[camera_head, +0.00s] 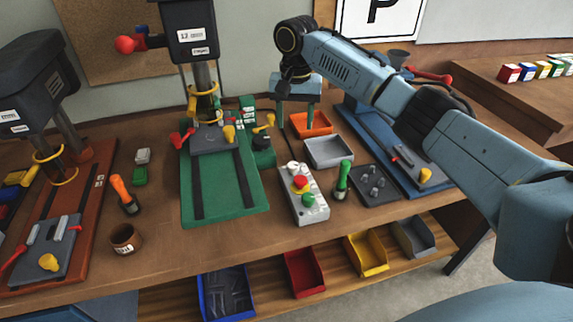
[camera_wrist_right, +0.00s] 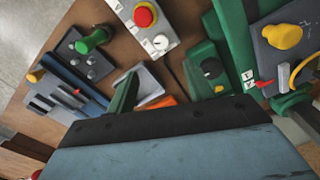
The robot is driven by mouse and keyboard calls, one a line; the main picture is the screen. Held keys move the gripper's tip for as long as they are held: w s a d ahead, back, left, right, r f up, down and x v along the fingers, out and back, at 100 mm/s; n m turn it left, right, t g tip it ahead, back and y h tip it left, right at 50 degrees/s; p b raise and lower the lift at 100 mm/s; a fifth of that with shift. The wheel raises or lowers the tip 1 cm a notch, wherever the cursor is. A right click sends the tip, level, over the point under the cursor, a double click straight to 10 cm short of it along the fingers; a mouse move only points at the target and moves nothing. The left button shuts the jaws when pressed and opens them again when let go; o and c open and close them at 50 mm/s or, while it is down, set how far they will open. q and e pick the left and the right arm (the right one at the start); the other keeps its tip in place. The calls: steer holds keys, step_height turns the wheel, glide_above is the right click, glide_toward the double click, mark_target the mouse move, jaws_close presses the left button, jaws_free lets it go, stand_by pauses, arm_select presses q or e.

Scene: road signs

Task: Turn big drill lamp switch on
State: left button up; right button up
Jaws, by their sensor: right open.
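The middle drill press (camera_head: 190,30) has a dark head with white labels and a green base (camera_head: 225,185). A small dark green box with a round knob (camera_head: 262,142) stands beside its base; it also shows in the right wrist view (camera_wrist_right: 208,72). I cannot tell for certain which part is the lamp switch. My right gripper (camera_head: 296,118) is open and empty, pointing down at the back of the bench, right of the small box. My left gripper is not in view.
An orange tray (camera_head: 312,123) and a grey tray (camera_head: 328,152) lie near my right gripper. A green-handled tool (camera_head: 342,180) stands beside the control box. Another drill press (camera_head: 40,75) stands at left. A brown cup (camera_head: 126,239) stands near the front edge.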

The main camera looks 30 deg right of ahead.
mark_target(293, 165)
step_height(293, 165, down, 14)
steer(key=shift+w+f+b, duration=0.1)
steer(key=shift+w+b, duration=0.05)
steer(key=shift+b, duration=0.25)
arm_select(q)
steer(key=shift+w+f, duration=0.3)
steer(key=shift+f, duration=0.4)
